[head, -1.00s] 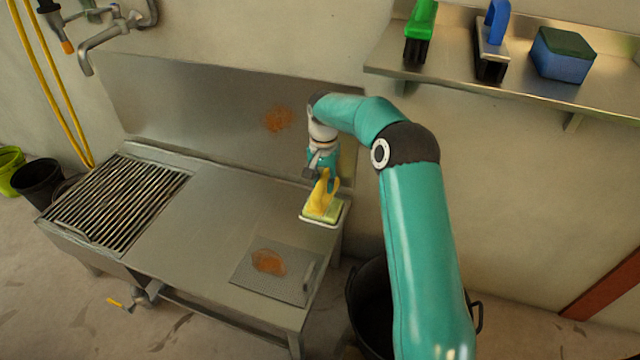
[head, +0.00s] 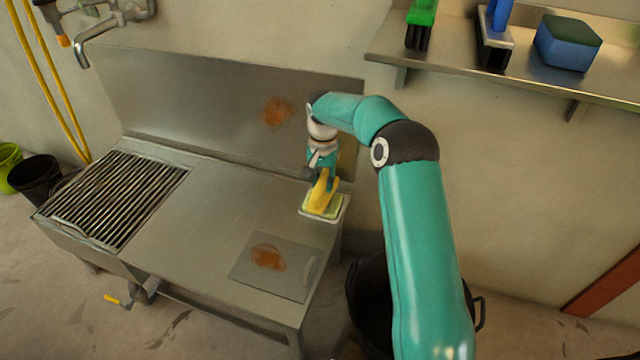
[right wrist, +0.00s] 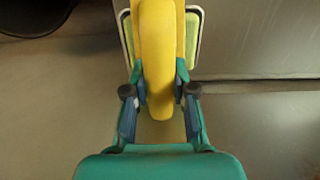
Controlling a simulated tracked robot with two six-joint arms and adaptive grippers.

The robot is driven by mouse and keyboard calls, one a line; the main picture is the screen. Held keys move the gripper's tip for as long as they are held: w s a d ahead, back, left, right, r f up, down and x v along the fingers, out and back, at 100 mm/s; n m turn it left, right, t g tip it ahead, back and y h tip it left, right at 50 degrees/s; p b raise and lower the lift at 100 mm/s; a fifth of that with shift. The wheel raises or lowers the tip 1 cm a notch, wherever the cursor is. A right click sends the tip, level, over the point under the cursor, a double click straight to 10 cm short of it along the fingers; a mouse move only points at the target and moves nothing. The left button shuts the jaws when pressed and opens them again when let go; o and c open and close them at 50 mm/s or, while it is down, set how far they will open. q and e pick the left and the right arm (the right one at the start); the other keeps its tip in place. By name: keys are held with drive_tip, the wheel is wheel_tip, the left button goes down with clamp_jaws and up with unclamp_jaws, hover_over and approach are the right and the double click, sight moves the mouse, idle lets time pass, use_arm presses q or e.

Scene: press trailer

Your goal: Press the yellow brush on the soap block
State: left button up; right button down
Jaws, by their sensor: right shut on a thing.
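The yellow brush (head: 320,194) is upright in my right gripper (head: 320,175), over the pale yellow-green soap block. The soap block (head: 335,207) lies in a white-rimmed tray (head: 308,216) at the right end of the steel table. The brush's lower end looks to be at the soap, but I cannot tell if it touches. In the right wrist view, the gripper (right wrist: 160,92) is shut on the yellow handle (right wrist: 157,60), which hides most of the soap (right wrist: 191,35). My left gripper is not in view.
The steel table (head: 200,225) has a grate (head: 110,195) at left and a flat plate with a brown stain (head: 268,257) in front. A steel backsplash (head: 210,110) stands behind. A shelf at upper right holds brushes and a blue sponge (head: 567,45). A black bin (head: 368,310) stands below.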

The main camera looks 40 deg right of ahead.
drive_tip(key=shift+f, duration=0.45)
idle(0.3)
drive_tip(key=shift+f, duration=0.1)
idle(1.5)
wheel_tip(320, 180, up, 7)
drive_tip(key=p, duration=0.6)
drive_tip(key=shift+p, duration=0.4)
drive_tip(key=shift+r, duration=0.2)
